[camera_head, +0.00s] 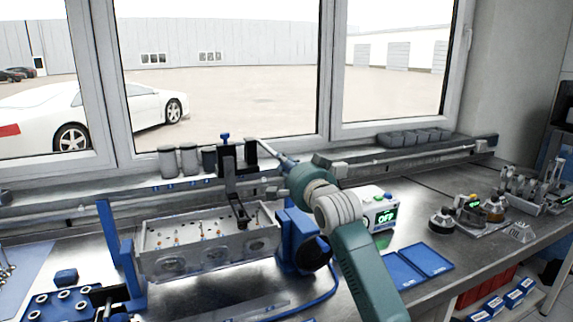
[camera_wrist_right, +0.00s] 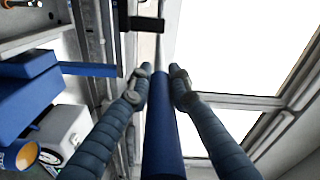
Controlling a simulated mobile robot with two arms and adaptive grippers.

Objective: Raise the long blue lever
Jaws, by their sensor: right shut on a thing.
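The long blue lever (camera_wrist_right: 162,125) runs up the middle of the right wrist view, its blue handle between my two fingers. Its thinner metal rod (camera_wrist_right: 160,10) continues beyond the fingertips beside a black bracket. My right gripper (camera_wrist_right: 160,75) is shut on the lever's handle. In the head view my right gripper (camera_head: 287,161) is at the lever, just right of the black press frame (camera_head: 230,175) with a blue knob. The press stands over a grey cylinder head (camera_head: 175,238) in a blue fixture (camera_head: 128,265). My left gripper is not in view.
A control box (camera_head: 372,208) reading "OFF" stands right of my arm, near blue trays (camera_head: 425,260). Grey cylinders (camera_head: 188,160) line the window sill. A blue plate with rings (camera_head: 60,305) lies at front left. Small instruments stand on the right bench.

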